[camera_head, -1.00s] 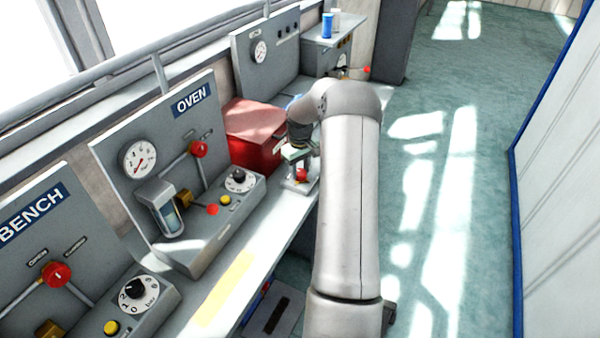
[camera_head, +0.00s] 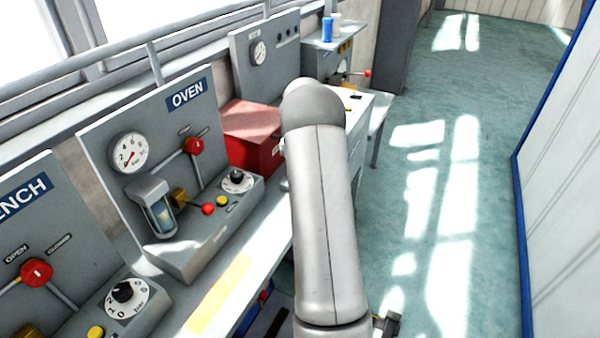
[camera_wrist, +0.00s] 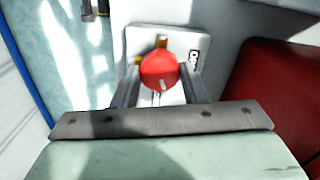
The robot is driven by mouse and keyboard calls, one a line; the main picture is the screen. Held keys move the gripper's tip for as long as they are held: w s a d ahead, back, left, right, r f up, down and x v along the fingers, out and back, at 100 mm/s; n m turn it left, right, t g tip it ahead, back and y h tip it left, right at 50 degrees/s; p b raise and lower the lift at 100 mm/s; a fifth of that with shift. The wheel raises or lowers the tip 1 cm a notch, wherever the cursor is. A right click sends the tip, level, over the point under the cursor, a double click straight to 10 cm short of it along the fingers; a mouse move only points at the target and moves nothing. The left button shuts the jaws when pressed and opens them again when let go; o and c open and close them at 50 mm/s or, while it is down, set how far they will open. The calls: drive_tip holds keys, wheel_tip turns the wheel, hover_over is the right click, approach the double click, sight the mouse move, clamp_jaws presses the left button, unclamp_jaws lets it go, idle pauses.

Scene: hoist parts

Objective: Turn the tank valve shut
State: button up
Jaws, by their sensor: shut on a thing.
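A round red valve knob (camera_wrist: 159,70) with a pale mark on its face shows in the wrist view. It sits on a white plate (camera_wrist: 196,42) with a partly hidden label at its right. My gripper (camera_wrist: 161,80) is shut on the knob, one finger on each side of it. In the head view my own arm hides the gripper and this knob.
A red box (camera_head: 250,135) stands beside the work area and shows at the right of the wrist view (camera_wrist: 275,100). The OVEN panel (camera_head: 150,110) with its gauge and red knobs stands to the left. Open floor (camera_head: 430,200) lies to the right.

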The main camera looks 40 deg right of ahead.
drive_tip(key=shift+m+b, duration=0.3)
drive_tip(key=shift+m, duration=1.8)
drive_tip(key=o, duration=1)
drive_tip(key=shift+r, duration=0.1)
wheel_tip(320, 180, up, 17)
drive_tip(key=shift+r+b, duration=0.15)
drive_tip(key=shift+b, duration=0.2)
